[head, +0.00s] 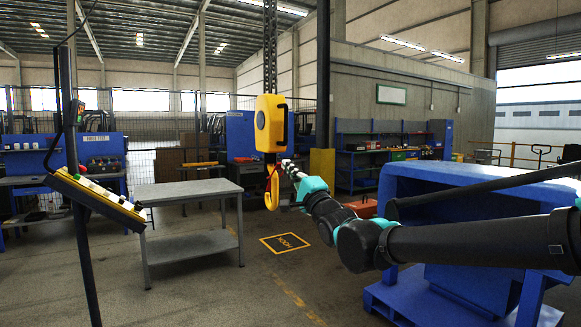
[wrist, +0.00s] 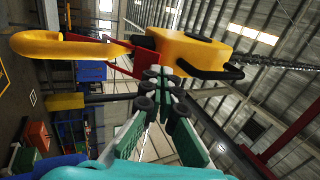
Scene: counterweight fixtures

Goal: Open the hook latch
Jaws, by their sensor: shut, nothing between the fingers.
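A yellow hook (head: 272,190) hangs below a yellow hoist block (head: 270,123) in the middle of the head view. In the wrist view the hook (wrist: 65,46) lies sideways at upper left, and the block (wrist: 195,55) is at upper centre. Red parts that look like the hook latch (wrist: 116,69) show between the hook and the block. My gripper (head: 288,164) is just right of the hook's upper part. In the wrist view its fingertips (wrist: 158,84) are together and empty, close to the red parts and block. I cannot tell whether they touch.
A chain (head: 270,45) runs up from the block. A yellow control panel (head: 95,200) on a dark post stands at left, with a grey table (head: 187,190) behind. A large blue fixture (head: 460,200) is at right. The floor below the hook carries a yellow-framed marking (head: 285,243).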

